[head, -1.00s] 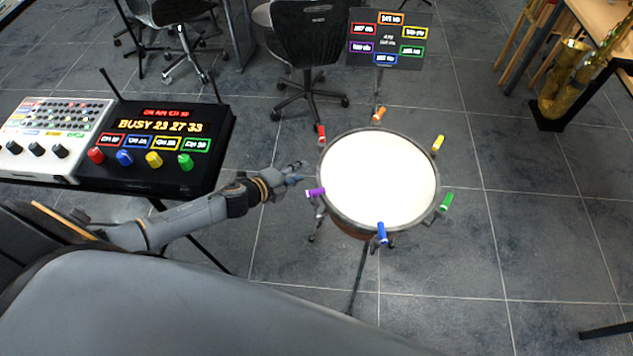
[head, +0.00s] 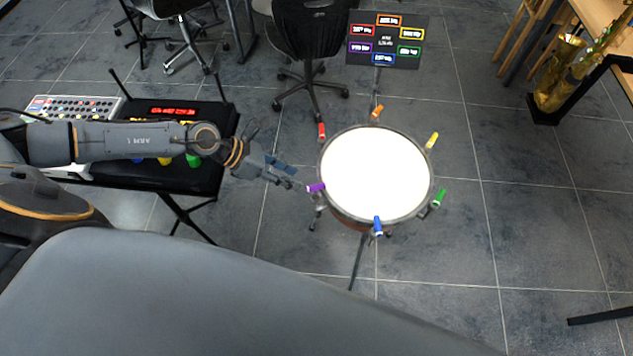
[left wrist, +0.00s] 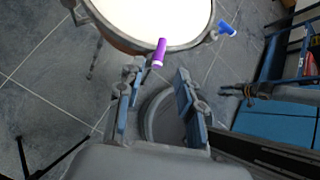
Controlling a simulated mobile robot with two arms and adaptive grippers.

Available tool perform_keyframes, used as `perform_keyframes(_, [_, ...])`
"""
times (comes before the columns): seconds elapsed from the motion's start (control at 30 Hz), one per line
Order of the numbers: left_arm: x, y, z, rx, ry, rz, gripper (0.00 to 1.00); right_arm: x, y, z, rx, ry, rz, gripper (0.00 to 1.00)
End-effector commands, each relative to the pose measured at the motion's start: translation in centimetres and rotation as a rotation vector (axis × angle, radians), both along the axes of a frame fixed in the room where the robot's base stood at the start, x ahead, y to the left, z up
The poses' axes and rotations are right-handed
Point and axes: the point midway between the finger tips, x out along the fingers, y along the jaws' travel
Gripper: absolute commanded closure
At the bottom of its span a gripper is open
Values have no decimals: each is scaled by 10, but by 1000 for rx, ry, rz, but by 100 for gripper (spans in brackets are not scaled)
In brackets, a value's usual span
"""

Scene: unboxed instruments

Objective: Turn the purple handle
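The purple handle (head: 316,188) sticks out from the left side of the rim of a round white drum (head: 375,174). In the left wrist view the purple handle (left wrist: 160,52) lies ahead of my left gripper, near the line between its fingers. My left gripper (head: 297,180) is just left of the handle, and the left wrist view shows its two fingers (left wrist: 155,98) spread apart with nothing between them. A small gap seems to lie between fingertips and handle. My right gripper does not show clearly in the head view; an arm part (left wrist: 262,92) shows at the right of the left wrist view.
Other coloured handles ring the drum: red (head: 321,131), orange (head: 376,111), yellow (head: 432,140), green (head: 438,197) and blue (head: 377,226). A display panel (head: 387,41) stands behind. A console (head: 212,177) on a stand is at left, partly behind my arm.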

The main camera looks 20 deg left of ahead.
Motion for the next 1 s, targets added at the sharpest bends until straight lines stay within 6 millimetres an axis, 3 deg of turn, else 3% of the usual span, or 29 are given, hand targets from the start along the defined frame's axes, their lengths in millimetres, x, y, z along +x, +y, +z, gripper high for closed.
perform_keyframes(0.17, [13,-27,-22,-4,0,-1,64,0,0,14,0,0,0,69])
perform_keyframes(0.4, [26,-50,-52,-2,0,2,64,0,0,18,0,0,0,69])
perform_keyframes(0.87, [30,-59,-63,-1,0,2,64,0,0,19,0,0,0,69])
perform_keyframes(1.0, [30,-59,-63,-1,0,2,88,0,0,19,0,0,0,69])
